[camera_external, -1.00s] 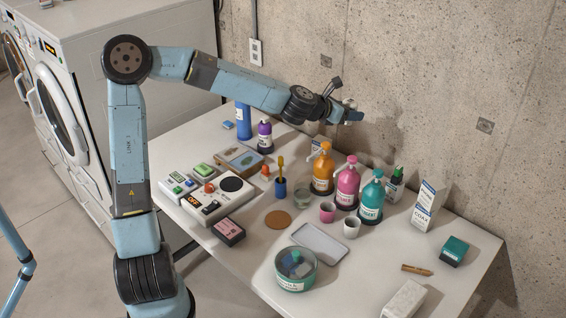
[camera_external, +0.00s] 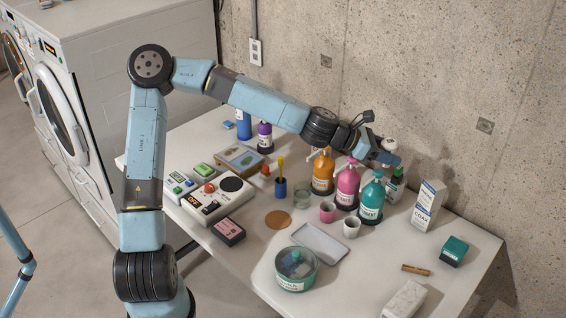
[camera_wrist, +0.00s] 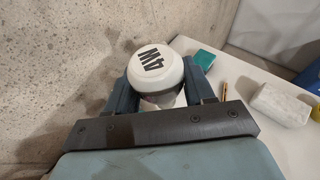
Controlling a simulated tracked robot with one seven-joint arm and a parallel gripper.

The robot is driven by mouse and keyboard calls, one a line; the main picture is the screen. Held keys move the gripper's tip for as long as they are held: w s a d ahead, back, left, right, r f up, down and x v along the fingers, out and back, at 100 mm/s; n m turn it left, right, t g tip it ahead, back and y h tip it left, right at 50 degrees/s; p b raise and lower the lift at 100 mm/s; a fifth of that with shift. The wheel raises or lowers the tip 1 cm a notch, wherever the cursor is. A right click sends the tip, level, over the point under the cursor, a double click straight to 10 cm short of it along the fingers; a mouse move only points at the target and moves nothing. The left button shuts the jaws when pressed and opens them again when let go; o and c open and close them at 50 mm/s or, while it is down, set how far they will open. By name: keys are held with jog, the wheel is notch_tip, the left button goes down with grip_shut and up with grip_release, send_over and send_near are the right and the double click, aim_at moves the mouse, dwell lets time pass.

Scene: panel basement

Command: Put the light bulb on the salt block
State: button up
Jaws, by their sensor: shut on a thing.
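The light bulb (camera_wrist: 150,58) is white, with "4W" on its rounded top. It stands between the two fingers of my gripper (camera_wrist: 160,84), which is shut on it. In the external view my gripper (camera_external: 385,157) holds the bulb (camera_external: 390,144) in the air above the back of the table, over the pump bottles. The salt block (camera_external: 404,299) is a pale, rough slab at the table's front right. The salt block also shows at the right of the wrist view (camera_wrist: 281,104). The bulb's lower part is hidden by my gripper.
Orange, pink and teal pump bottles (camera_external: 370,200) stand below my gripper. A tall white box (camera_external: 428,204), a teal box (camera_external: 454,251) and a brown stick (camera_external: 415,270) lie between there and the salt block. A concrete wall (camera_external: 450,90) rises behind the table.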

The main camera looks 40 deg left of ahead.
jog(key=s+d+r+m+g+h, duration=0.2)
jog(key=s+d+m+g, duration=0.2)
jog(key=s+d, duration=0.3)
jog(key=s+d+r+m+g+h, duration=0.2)
jog(key=s+d+r+m+g, duration=0.15)
jog(key=s+d, duration=0.35)
jog(key=s+r+m+g+y, duration=0.1)
jog(key=s+r+m+g, duration=0.2)
jog(key=s, duration=0.5)
jog(key=s+r+m+g, duration=0.2)
jog(key=s+r+g, duration=0.2)
jog(key=s, duration=0.4)
send_over(400, 291)
jog(key=shift+t, duration=0.25)
jog(key=f, duration=2.7)
jog(key=shift+s+a+f, duration=0.15)
jog(key=shift+s+a, duration=0.2)
jog(key=shift+w+d+f, duration=0.15)
jog(key=shift+w+f, duration=0.05)
jog(key=shift+f, duration=0.15)
jog(key=shift+w+d+f, duration=0.1)
jog(key=shift+f, duration=0.8)
jog(key=shift+w+d+f, duration=0.1)
jog(key=shift+f, duration=0.75)
